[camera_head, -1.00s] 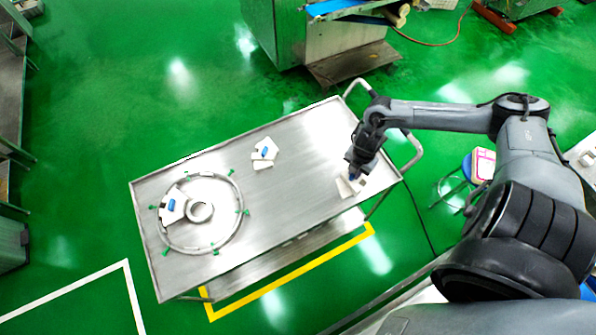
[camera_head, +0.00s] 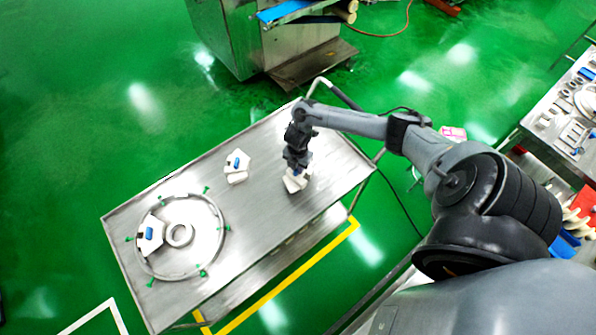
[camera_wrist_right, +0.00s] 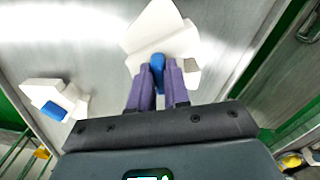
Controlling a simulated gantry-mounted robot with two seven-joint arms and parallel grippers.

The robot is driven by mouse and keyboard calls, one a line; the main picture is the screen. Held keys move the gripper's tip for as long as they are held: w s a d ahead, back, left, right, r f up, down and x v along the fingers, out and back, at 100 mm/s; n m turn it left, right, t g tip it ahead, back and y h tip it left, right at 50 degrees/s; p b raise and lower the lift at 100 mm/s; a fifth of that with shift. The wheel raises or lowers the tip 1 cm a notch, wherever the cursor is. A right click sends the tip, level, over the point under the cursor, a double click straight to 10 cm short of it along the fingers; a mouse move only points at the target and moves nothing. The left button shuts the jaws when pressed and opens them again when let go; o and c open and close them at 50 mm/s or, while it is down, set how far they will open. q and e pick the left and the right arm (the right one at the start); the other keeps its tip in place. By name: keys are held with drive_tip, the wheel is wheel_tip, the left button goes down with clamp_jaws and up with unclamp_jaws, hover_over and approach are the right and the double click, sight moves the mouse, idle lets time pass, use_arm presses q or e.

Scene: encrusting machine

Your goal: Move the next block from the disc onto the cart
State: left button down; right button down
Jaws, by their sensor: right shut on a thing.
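My right gripper (camera_head: 297,170) is over the right part of the steel cart top (camera_head: 262,215). Its purple fingers (camera_wrist_right: 158,88) are shut on the blue knob (camera_wrist_right: 157,64) of a white block (camera_head: 296,183). The block shows as pale angular shapes (camera_wrist_right: 158,30) in the wrist view; whether it touches the cart top is unclear. Another white block with a blue knob (camera_head: 237,165) lies on the cart at mid-length. The ring-shaped disc (camera_head: 222,222) with green pegs is at the cart's left end; one white block with a blue knob (camera_head: 150,236) lies inside it. My left gripper is not seen.
A round white hub (camera_head: 180,235) stands within the disc. The cart's push handle (camera_head: 345,95) rises at its right end. A steel machine (camera_head: 262,40) stands behind the cart. A bench with metal parts (camera_head: 570,110) is at the far right. Bare cart top lies between the disc and the blocks.

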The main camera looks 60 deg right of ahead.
wheel_tip(320, 180, down, 4)
drive_tip(key=shift+r, duration=0.2)
drive_tip(key=shift+f, duration=0.1)
drive_tip(key=shift+f, duration=0.2)
drive_tip(key=c, duration=1.1)
unclamp_jaws()
drive_tip(key=shift+r, duration=0.1)
drive_tip(key=shift+r, duration=0.1)
